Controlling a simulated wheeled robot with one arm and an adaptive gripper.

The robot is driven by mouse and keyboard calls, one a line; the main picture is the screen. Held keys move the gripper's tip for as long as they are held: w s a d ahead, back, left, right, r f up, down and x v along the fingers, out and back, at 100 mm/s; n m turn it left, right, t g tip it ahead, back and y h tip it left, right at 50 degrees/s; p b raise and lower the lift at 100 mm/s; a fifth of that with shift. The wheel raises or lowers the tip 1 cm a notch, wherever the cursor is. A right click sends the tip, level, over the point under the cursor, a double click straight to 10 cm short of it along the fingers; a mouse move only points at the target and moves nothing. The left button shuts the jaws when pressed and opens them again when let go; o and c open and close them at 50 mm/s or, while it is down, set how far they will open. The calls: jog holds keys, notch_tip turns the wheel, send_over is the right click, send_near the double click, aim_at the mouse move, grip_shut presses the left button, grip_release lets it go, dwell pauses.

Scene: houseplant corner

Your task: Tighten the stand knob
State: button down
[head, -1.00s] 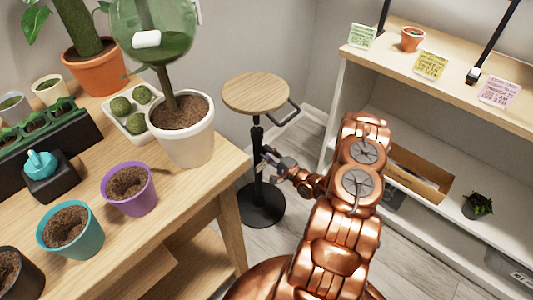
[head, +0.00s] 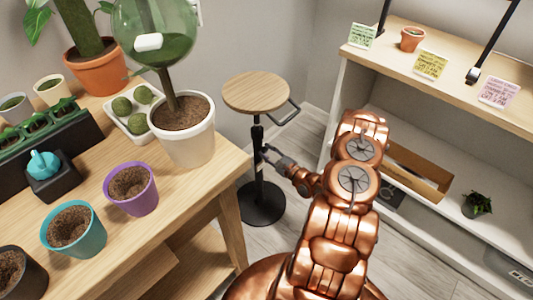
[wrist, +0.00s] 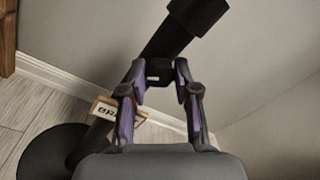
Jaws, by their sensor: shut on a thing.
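The stand (head: 256,92) has a round wooden top, a black column and a round black base (head: 262,204) on the floor. It is upright beyond the table's right corner. My gripper (head: 266,150) reaches the column from the right, below the top. In the wrist view my gripper (wrist: 160,70) has its two fingers closed on the small dark stand knob (wrist: 158,73) at the side of the column (wrist: 182,28). The fingers hide part of the knob, and its turn angle cannot be told.
A wooden table (head: 225,165) with pots stands at the left, close to the stand. A shelf unit (head: 345,85) stands at the right. A lettered wooden tag (wrist: 105,110) shows low by the column.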

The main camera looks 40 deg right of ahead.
jog(key=shift+a, duration=0.15)
jog(key=c, duration=0.9)
grip_release()
jog(key=shift+o, duration=0.2)
jog(key=shift+s, duration=0.1)
jog(key=s+d, duration=0.2)
jog(key=s, duration=0.9)
jog(key=shift+s+d+f, duration=0.2)
jog(key=shift+s, duration=0.1)
jog(key=shift+a, duration=0.1)
